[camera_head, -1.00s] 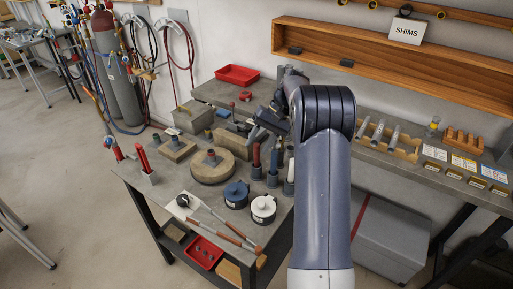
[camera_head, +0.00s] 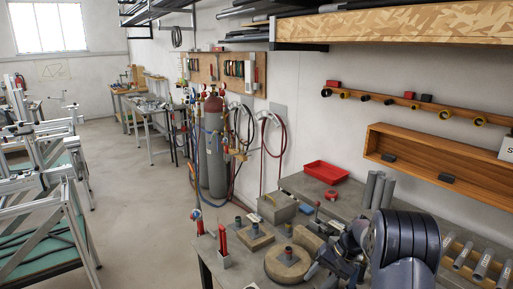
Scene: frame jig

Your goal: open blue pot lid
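The blue pot cannot be made out now; its part of the bench lies at or below the bottom edge of the head view. My gripper (camera_head: 328,262) is at the bottom, dark and partly overlapped by my arm. It is just right of a round stone-coloured disc (camera_head: 287,266) with a dark peg on it. Its fingers are too small and dark to tell whether they are open or shut, and I see nothing clearly held.
A red tray (camera_head: 326,172) lies at the back of the bench against the wall. Red-handled tools (camera_head: 222,240) stand at the bench's left corner. Gas cylinders (camera_head: 213,145) stand behind the bench. A wooden shelf (camera_head: 435,160) hangs at right. The floor (camera_head: 140,220) at left is clear.

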